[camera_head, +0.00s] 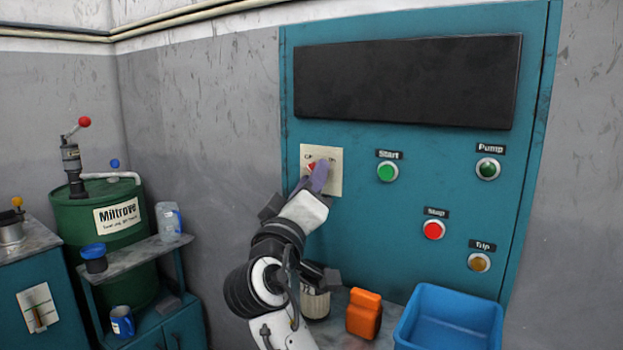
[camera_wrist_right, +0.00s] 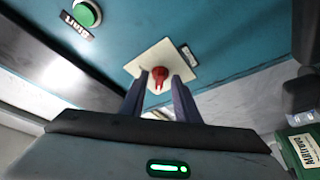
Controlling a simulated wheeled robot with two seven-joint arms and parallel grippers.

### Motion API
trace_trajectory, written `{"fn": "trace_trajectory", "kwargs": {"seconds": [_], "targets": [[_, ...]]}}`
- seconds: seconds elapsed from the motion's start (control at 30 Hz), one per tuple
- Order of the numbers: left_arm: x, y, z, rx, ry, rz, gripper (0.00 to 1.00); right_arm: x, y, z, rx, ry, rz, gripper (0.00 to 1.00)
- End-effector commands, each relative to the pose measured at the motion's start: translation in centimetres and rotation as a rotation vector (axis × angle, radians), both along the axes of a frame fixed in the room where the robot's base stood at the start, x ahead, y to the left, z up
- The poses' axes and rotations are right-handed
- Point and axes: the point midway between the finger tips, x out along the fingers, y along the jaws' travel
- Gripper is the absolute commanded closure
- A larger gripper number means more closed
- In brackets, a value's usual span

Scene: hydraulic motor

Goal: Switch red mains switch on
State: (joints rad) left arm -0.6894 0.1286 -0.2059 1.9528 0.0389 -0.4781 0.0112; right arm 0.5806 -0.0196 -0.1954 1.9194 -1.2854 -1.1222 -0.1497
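The red mains switch (camera_head: 311,166) is a small red knob on a cream square plate (camera_head: 336,186) at the left of the teal panel. It is mostly hidden in the head view. The right wrist view shows the red knob (camera_wrist_right: 160,75) clearly. My right gripper (camera_head: 319,178) is at the plate. In the right wrist view its two fingers (camera_wrist_right: 160,78) are apart, one on each side of the knob, with a gap visible. Contact cannot be told. The knob's setting is hard to read. My left gripper is not in view.
The panel has a green Start button (camera_head: 387,171), a red Stop button (camera_head: 433,230), a Pump light (camera_head: 488,169) and a Trip light (camera_head: 479,262). Below are an orange object (camera_head: 363,314) and a blue bin (camera_head: 449,318). A green drum (camera_head: 85,225) stands left.

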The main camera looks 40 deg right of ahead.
Motion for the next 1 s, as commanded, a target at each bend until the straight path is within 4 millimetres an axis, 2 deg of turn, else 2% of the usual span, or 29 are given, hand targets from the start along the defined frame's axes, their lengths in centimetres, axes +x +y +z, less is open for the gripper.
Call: {"fn": "trace_trajectory", "kwargs": {"seconds": [0.17, 0.33, 0.67, 0.77, 1.0], "targets": [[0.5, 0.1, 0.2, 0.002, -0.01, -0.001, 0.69, 0.0, 0.0, 0.0, 0.0, 0.0, 0.0, 0.73], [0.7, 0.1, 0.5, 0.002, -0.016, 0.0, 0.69, 0.0, 0.0, 0.0, 0.0, 0.0, 0.0, 1.0], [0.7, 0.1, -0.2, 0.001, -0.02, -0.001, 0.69, 0.0, 0.0, -0.3, 0.008, -0.02, 0.0, 1.0], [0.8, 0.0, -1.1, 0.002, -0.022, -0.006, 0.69, 0.0, 0.1, -0.5, 0.022, -0.054, 0.001, 1.0], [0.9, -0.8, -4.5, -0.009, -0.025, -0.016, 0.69, 0.2, 0.2, -1.2, 0.081, -0.198, 0.001, 1.0]]}}
